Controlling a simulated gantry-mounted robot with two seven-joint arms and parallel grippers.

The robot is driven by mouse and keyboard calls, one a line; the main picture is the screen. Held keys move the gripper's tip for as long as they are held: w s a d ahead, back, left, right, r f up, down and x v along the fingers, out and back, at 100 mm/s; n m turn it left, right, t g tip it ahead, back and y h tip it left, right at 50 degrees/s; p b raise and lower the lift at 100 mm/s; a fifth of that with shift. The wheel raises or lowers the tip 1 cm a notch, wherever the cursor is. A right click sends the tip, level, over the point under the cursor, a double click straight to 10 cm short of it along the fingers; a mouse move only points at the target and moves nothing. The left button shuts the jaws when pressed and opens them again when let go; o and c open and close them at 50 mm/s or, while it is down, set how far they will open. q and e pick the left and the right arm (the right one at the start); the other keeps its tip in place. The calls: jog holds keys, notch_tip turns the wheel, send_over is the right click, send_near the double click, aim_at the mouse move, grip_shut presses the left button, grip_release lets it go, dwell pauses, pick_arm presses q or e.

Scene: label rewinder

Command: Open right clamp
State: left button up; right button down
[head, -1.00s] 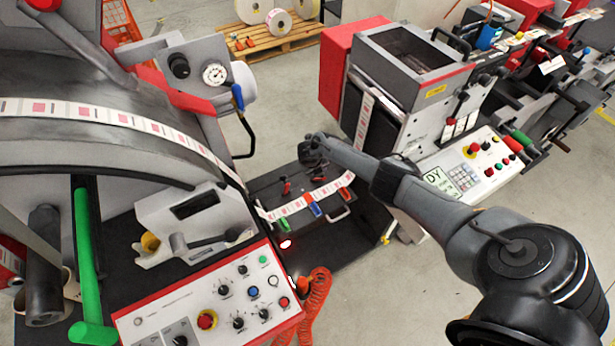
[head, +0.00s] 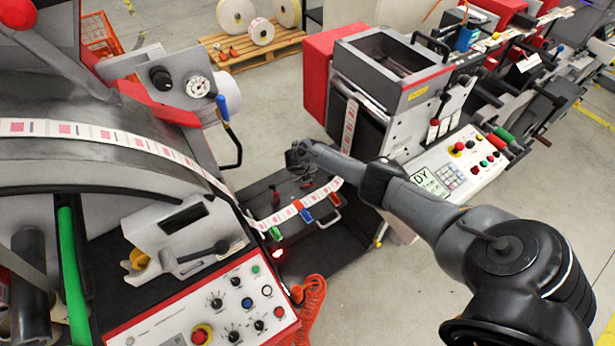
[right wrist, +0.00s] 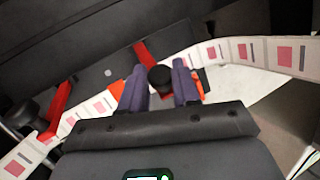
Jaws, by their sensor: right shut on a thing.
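My right gripper (head: 298,168) is over the dark splicing table in the head view, reaching in from the right. In the right wrist view its two purple fingers (right wrist: 159,90) are shut on the black knob (right wrist: 160,77) of the right clamp. This clamp's red arm (right wrist: 145,55) shows just behind the knob; the fingers hide part of it. The left clamp (right wrist: 60,105), also red with a black knob, stands apart to the left. In the head view the gripper largely hides the right clamp. My left gripper is not in view.
The printed label web (head: 290,211) runs across the table (head: 318,240) beside the clamps. Green (head: 275,233), orange and blue (head: 306,216) parts sit along its front edge. The control panel (head: 215,312) is at the front left; the second machine (head: 410,90) stands behind to the right.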

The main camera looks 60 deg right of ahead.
jog(key=shift+w+r, duration=0.3)
jog(key=shift+r, duration=0.05)
jog(key=c, duration=1.1)
grip_release()
jog(key=shift+o, duration=1)
jog(key=shift+w+d+r, duration=0.1)
jog(key=shift+w+d, duration=0.05)
jog(key=shift+o, duration=0.2)
jog(key=shift+s+f, duration=0.2)
jog(key=shift+f, duration=0.05)
jog(key=shift+p+v, duration=0.35)
jog(key=shift+v, duration=0.4)
jog(key=p+v, duration=0.3)
jog(key=v, duration=0.6)
jog(key=shift+r, duration=0.15)
